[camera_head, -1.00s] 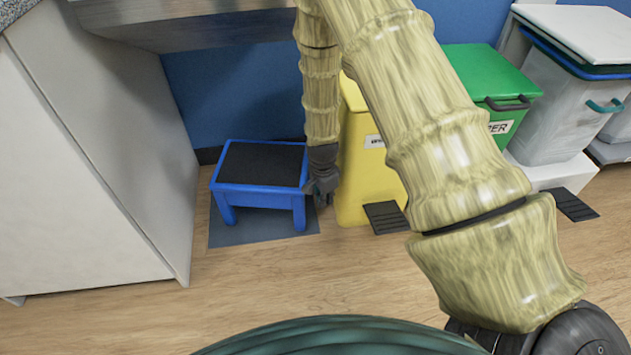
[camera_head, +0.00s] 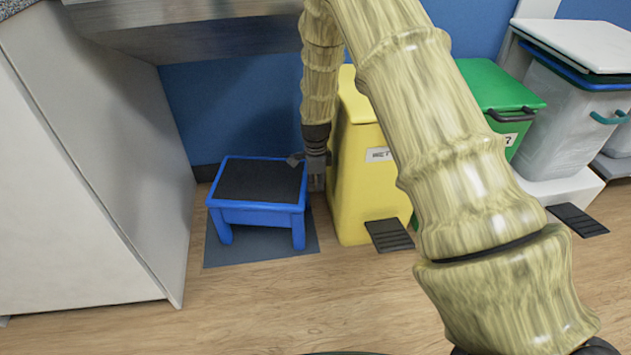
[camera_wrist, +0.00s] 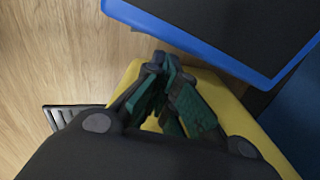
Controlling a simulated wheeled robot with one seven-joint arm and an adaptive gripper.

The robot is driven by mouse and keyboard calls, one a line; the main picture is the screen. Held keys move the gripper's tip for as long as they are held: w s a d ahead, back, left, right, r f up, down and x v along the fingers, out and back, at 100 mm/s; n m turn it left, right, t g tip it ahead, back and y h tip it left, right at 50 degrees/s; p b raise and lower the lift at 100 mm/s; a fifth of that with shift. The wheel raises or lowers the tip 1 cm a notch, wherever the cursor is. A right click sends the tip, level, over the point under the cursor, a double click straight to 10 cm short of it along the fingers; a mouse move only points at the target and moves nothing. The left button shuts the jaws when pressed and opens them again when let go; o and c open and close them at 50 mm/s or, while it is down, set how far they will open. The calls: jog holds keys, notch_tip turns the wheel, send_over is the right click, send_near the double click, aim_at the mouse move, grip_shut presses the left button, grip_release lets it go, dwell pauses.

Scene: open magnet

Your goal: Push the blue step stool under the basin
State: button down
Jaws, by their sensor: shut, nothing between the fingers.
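The blue step stool (camera_head: 258,215) with a black top stands upright on a dark grey floor mat (camera_head: 225,256), below the grey basin edge (camera_head: 200,38). My gripper (camera_head: 317,186) points down at the stool's right side, in the narrow gap between it and the yellow bin. In the wrist view my gripper (camera_wrist: 168,62) is shut and empty, with its fingertips near the edge of the stool (camera_wrist: 200,45). I cannot tell whether they touch it. My arm hides part of the basin's right side.
The yellow bin (camera_head: 362,205) stands close to the right, with its black pedal (camera_head: 389,235) jutting forward. A green bin (camera_head: 492,85) and a grey bin (camera_head: 570,130) stand further right. A white cabinet (camera_head: 90,190) is on the left. The wooden floor in front is clear.

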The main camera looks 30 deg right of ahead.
aim_at(304, 191)
notch_tip(304, 191, down, 5)
jog(key=shift+r+b, duration=0.2)
jog(key=shift+b, duration=0.8)
jog(key=shift+a, duration=0.15)
jog(key=a+p, duration=0.1)
jog(key=w+a+p, duration=0.1)
jog(key=p, duration=0.1)
jog(key=shift+w+a+r, duration=0.15)
jog(key=shift+a, duration=0.35)
